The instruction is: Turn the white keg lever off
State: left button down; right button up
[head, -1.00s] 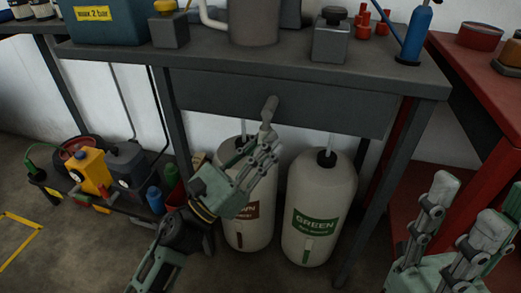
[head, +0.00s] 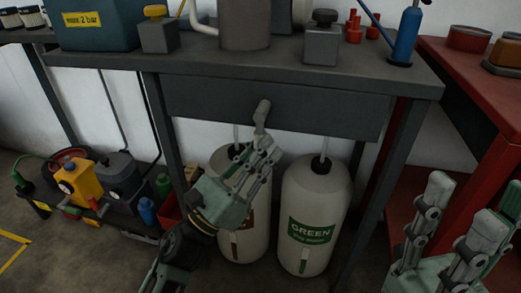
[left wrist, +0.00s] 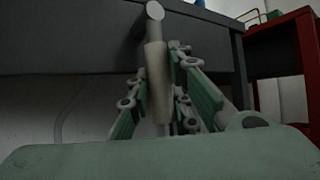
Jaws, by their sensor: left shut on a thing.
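The pale keg lever (head: 261,114) hangs down from a pivot on the front panel of the grey table. In the left wrist view the lever (left wrist: 157,84) stands nearly upright between the finger pads, with its round end at the top. My left gripper (head: 262,147) comes up from below and is shut on the lower part of the lever, which its fingers partly hide. My right gripper (head: 470,205) is at the lower right, open and empty, far from the lever.
A keg with a green label (head: 311,215) and a partly hidden keg with a brown label (head: 240,240) stand below the lever. Table legs flank them. A red bench (head: 480,100) is at the right. A yellow canister (head: 80,182) and bottles stand at the left.

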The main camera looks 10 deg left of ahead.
pick_arm(q)
jog(key=c, duration=1.9)
grip_release()
jog(key=shift+a, duration=0.15)
jog(key=shift+o, duration=0.2)
jog(key=v, duration=1.2)
